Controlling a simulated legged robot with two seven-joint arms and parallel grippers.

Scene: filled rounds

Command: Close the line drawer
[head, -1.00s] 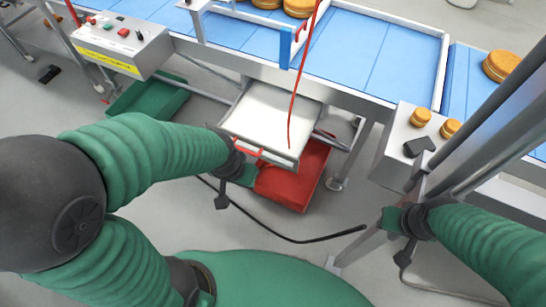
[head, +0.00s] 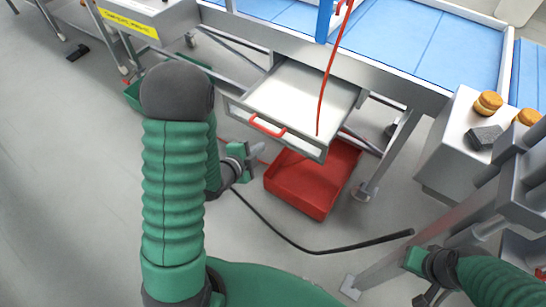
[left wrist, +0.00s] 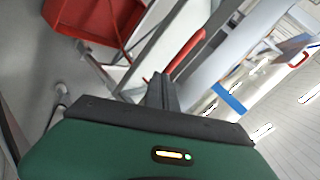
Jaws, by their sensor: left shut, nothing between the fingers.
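The line drawer (head: 300,92) is pulled out under the blue conveyor table, its pale, empty-looking inside showing. Its red handle (head: 268,125) is on the front panel facing me. My left gripper (head: 258,152) is shut and empty, just below and in front of the handle in the head view. In the left wrist view the shut fingers (left wrist: 162,90) point toward the red handle (left wrist: 187,54), with no clear contact. My right gripper (head: 412,262) is low at the right, away from the drawer; its fingers are not clear.
A red bin (head: 312,184) stands on the floor below the drawer, and a green bin (head: 132,96) is farther left. A red cord (head: 325,85) hangs over the drawer. A black cable (head: 290,238) lies on the floor. A grey box (head: 450,140) with filled rounds stands right.

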